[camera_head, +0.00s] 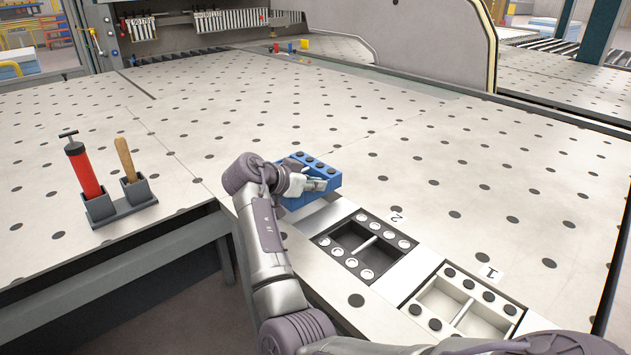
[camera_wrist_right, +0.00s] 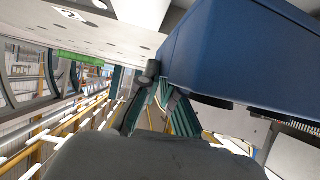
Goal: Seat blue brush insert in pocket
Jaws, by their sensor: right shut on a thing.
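The blue brush insert (camera_head: 334,181) is a block with black round brushes on top. My right gripper (camera_head: 316,184) is shut on its near side, and the insert looks roughly level above the table, left of the pockets. In the right wrist view the insert (camera_wrist_right: 235,55) fills the upper right, against the fingers (camera_wrist_right: 158,88). A dark pocket (camera_head: 349,238) with a centre bar and light round studs lies empty beside the label 2. A white pocket (camera_head: 438,298) with black studs lies empty beside the label 1. My left gripper is out of view.
A red-handled tool (camera_head: 84,172) and a wooden-handled tool (camera_head: 125,160) stand in a grey holder (camera_head: 122,208) at the left. Small coloured pieces (camera_head: 290,47) lie at the far side. The dotted table (camera_head: 230,110) is mostly clear. Its front edge drops off at lower left.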

